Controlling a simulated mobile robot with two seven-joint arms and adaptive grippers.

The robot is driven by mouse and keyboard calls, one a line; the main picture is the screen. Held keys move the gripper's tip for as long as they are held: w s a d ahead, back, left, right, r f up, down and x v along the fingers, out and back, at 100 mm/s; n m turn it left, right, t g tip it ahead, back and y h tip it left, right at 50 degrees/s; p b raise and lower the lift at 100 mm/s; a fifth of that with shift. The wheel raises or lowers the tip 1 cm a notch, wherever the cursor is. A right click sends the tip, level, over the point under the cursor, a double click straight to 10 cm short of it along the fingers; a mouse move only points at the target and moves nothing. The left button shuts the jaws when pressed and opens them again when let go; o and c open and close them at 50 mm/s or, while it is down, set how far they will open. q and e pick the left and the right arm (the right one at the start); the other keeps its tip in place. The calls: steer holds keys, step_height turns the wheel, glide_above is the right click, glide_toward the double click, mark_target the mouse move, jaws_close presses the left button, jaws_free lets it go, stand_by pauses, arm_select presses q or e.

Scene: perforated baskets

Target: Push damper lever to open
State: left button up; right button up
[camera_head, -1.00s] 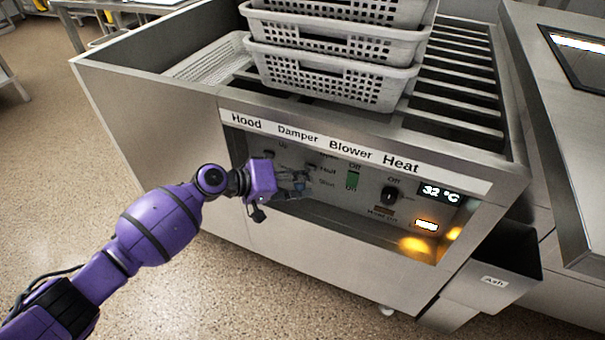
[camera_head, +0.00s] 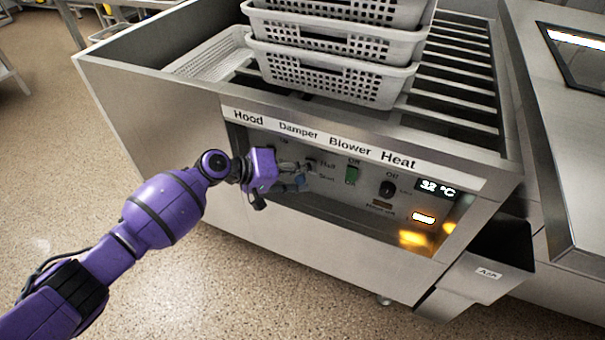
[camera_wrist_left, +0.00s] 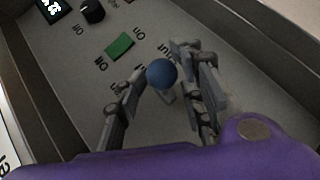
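The damper lever shows in the left wrist view as a blue ball knob (camera_wrist_left: 162,73) on a short pale stem. In the head view the knob (camera_head: 301,182) is small and partly hidden by my fingers, below the "Damper" label. My left gripper (camera_head: 293,177) is at the control panel (camera_head: 340,207). Its fingers are apart, one on each side of the knob in the left wrist view, with a visible gap on the left. I cannot tell whether the right-hand finger touches it. My right gripper is not in view.
A green blower switch (camera_head: 352,174) and a black heat knob (camera_head: 387,189) are right of the lever. Stacked perforated baskets (camera_head: 330,75) stand on top. An ash bin (camera_head: 485,270) juts out at the lower right.

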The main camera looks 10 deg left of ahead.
arm_select(q)
steer(key=shift+s+r, duration=0.1)
steer(key=v, duration=1.1)
steer(key=shift+a, duration=0.4)
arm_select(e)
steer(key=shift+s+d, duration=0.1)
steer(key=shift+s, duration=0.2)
arm_select(q)
steer(key=shift+s+r, duration=0.15)
steer(key=shift+c, duration=0.2)
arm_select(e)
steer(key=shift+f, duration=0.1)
